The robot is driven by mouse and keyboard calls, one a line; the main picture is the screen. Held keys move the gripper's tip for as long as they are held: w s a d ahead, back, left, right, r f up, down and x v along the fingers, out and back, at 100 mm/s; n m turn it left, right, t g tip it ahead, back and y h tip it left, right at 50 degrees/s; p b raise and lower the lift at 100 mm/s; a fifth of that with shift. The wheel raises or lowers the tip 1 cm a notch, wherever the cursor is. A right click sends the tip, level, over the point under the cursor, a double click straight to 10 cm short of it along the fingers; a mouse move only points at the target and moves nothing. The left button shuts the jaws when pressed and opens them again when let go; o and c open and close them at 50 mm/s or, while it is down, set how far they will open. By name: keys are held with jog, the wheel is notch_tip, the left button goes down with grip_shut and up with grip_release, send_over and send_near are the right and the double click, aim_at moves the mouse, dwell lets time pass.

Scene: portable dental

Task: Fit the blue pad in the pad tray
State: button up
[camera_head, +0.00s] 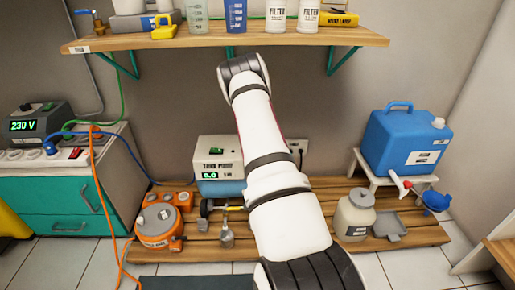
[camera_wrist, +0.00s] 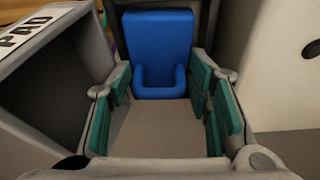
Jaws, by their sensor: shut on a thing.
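The blue pad (camera_wrist: 158,35) shows in the wrist view, upright, with a U-shaped blue part at its near end. My gripper (camera_wrist: 160,82), with teal finger pads, is shut on it at that U-shaped part. A grey, open box-like holder with a label reading PAD (camera_wrist: 60,75), which looks like the pad tray, stands close on the left of my gripper. The pad is beside this holder, not visibly inside it. In the head view my gripper and the pad are hidden behind my arm.
A white surface (camera_wrist: 285,70) stands close on the right in the wrist view. In the head view, a white pump box (camera_head: 218,155), orange canister (camera_head: 158,226), pale jar (camera_head: 354,215) and blue water container (camera_head: 405,140) stand around my arm. A wooden shelf (camera_head: 225,38) hangs above.

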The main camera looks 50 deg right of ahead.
jog(key=shift+o, duration=0.4)
jog(key=shift+w+a+f+b, duration=0.2)
jog(key=shift+w+a+f, duration=0.1)
jog(key=shift+a+f, duration=0.2)
jog(key=shift+w+a+f+b, duration=0.15)
jog(key=shift+w+a+f, duration=0.2)
jog(key=shift+a, duration=0.2)
jog(key=shift+r+p, duration=0.3)
jog(key=shift+r, duration=0.2)
jog(key=shift+c, duration=0.4)
jog(key=shift+w+r, duration=0.15)
jog(key=shift+w, duration=0.05)
jog(key=o, duration=1.5)
jog(key=shift+w+a, duration=0.1)
jog(key=shift+r, duration=0.1)
jog(key=v, duration=0.4)
jog(key=d+v, duration=0.1)
jog(key=v, duration=0.3)
jog(key=s+v, duration=0.1)
jog(key=v, duration=0.3)
jog(key=shift+d+r, duration=0.15)
jog(key=shift+d, duration=0.05)
